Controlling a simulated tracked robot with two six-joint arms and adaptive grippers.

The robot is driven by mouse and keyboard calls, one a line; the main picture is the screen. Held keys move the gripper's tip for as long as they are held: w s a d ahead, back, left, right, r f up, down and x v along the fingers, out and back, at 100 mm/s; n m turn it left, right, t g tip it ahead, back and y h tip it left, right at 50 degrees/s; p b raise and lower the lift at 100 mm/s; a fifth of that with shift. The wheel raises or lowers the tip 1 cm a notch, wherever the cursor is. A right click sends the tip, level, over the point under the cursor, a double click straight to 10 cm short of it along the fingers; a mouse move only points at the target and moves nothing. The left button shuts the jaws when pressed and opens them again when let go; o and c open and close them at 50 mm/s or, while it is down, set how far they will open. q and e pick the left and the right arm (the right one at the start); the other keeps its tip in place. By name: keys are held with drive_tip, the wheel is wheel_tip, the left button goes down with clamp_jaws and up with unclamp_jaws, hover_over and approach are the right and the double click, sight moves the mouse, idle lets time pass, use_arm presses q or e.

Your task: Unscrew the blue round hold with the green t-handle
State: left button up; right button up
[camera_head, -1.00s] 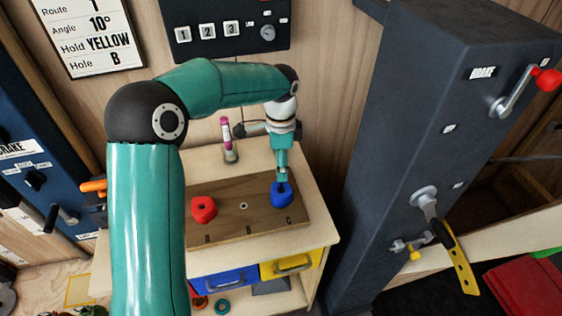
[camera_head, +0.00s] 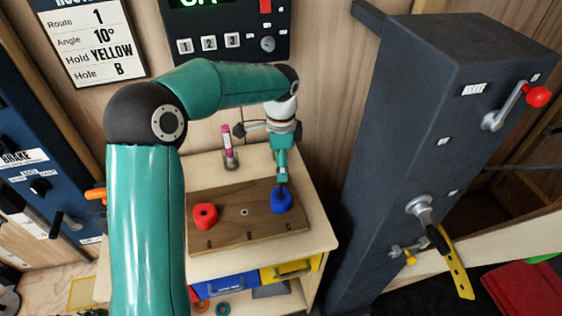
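The blue round hold (camera_head: 282,203) sits at the right end of the brown wooden board (camera_head: 247,227), near the mark C. My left arm reaches over from the left, and my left gripper (camera_head: 281,150) points down above this hold. It appears shut on the green t-handle (camera_head: 282,162), though the fingers are small and partly hidden by the wrist. The handle's thin dark shaft stands about upright and reaches down to the middle of the blue hold. Whether its tip is seated in the bolt is too small to tell. My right gripper is not in view.
A red hold (camera_head: 205,216) sits on the board's left end. A pink-topped tube (camera_head: 228,146) stands behind the board. A blue drawer (camera_head: 226,287) and a yellow drawer (camera_head: 291,269) are below. A tall dark column (camera_head: 400,150) with levers stands right.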

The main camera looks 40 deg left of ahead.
use_arm(q)
drive_tip(key=m, duration=2.1)
drive_tip(key=shift+m, duration=0.4)
